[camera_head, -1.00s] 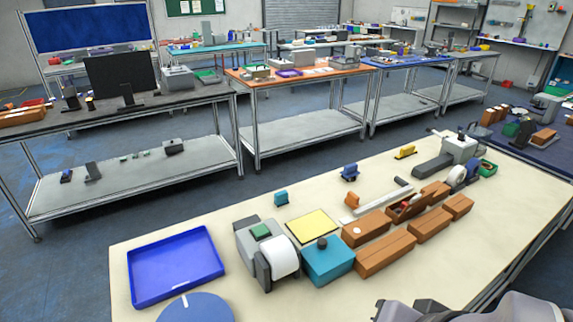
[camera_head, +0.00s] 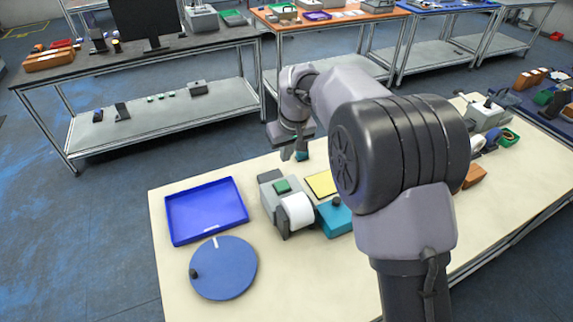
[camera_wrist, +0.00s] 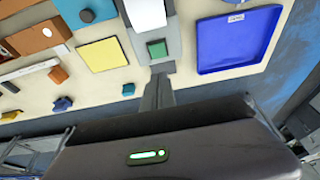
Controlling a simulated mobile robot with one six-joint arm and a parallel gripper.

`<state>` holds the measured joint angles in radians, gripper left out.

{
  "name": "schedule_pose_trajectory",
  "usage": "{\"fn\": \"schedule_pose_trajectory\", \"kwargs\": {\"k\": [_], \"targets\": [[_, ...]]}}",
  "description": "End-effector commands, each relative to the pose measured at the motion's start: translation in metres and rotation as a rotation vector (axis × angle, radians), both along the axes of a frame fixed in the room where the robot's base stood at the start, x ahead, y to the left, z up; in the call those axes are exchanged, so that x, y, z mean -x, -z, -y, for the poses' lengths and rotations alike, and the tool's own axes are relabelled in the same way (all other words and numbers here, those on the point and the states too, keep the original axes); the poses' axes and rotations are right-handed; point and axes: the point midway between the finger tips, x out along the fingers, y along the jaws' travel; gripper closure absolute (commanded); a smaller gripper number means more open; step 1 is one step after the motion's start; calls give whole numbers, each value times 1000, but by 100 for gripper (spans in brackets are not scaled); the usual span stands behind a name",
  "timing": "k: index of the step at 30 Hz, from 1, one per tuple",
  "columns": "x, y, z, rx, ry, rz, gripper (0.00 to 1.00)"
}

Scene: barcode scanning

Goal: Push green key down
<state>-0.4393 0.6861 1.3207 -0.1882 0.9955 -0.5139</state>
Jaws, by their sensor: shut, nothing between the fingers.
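The green key (camera_head: 282,186) is a small square on top of a grey machine (camera_head: 268,199) with a white paper roll (camera_head: 296,211) at its front. In the wrist view the green key (camera_wrist: 157,48) lies just beyond the tip of my shut gripper (camera_wrist: 159,78). In the head view my gripper (camera_head: 301,154) hangs with its fingers pointing down, above and behind the machine. The fingers look apart from the key. They hold nothing. I cannot tell from these views how far the key is pressed.
A blue tray (camera_head: 206,240) and a round blue disc (camera_head: 225,280) lie left of the machine. A yellow pad (camera_head: 321,184) and a teal box (camera_head: 335,218) stand to its right. My arm hides much of the table's right side.

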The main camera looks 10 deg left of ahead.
Motion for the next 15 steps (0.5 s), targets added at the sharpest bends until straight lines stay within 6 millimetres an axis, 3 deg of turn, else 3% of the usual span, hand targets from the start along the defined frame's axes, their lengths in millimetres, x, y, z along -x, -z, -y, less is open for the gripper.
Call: {"fn": "schedule_pose_trajectory", "kwargs": {"k": [10,15], "targets": [[-1,4,-1,1,-3,-2,100],[-5,27,-5,2,-2,-3,100]]}}
